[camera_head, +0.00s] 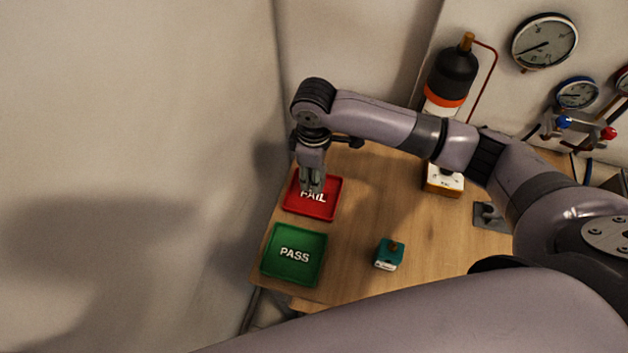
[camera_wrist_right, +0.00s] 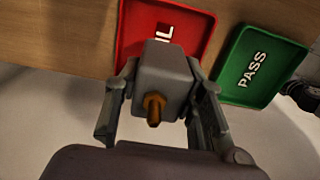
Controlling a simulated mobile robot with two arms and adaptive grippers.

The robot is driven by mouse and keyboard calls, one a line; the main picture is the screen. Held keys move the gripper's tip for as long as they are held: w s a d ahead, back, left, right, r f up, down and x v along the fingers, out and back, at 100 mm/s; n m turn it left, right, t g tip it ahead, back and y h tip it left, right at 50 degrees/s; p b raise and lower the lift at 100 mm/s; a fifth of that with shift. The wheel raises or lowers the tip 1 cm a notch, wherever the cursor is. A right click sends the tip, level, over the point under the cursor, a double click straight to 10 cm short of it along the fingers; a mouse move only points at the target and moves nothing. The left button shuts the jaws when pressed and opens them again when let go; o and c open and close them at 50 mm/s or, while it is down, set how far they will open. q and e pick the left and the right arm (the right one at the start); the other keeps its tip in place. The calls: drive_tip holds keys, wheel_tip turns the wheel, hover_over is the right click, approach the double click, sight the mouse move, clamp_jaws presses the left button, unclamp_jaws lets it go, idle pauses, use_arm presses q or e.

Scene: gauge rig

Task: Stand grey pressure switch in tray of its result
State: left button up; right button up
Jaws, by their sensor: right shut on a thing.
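The grey pressure switch (camera_wrist_right: 165,75), a box with a brass fitting, is between the fingers of my right gripper (camera_wrist_right: 162,105) in the right wrist view. The right gripper (camera_head: 312,182) is shut on it, over the red FAIL tray (camera_head: 326,212) in the head view. The switch is mostly hidden by the gripper in the head view. The FAIL tray also shows in the wrist view (camera_wrist_right: 135,30), behind the switch. I cannot tell whether the switch touches the tray floor. The green PASS tray (camera_head: 282,272) is empty, in front of the FAIL tray. My left gripper is not in view.
A teal switch (camera_head: 390,255) stands on the wooden table (camera_head: 350,265) right of the PASS tray. A white and orange box (camera_head: 443,180), a black cylinder (camera_head: 453,72) and wall gauges (camera_head: 544,42) are at the back right. The table edge lies just left of the trays.

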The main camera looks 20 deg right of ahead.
drive_tip(key=shift+f, duration=2.25)
drive_tip(key=o, duration=1.3)
drive_tip(key=shift+f, duration=0.1)
wheel_tip(320, 180, up, 11)
drive_tip(key=shift+r+b, duration=0.1)
drive_tip(key=shift+b, duration=0.7)
drive_tip(key=shift+r, duration=0.55)
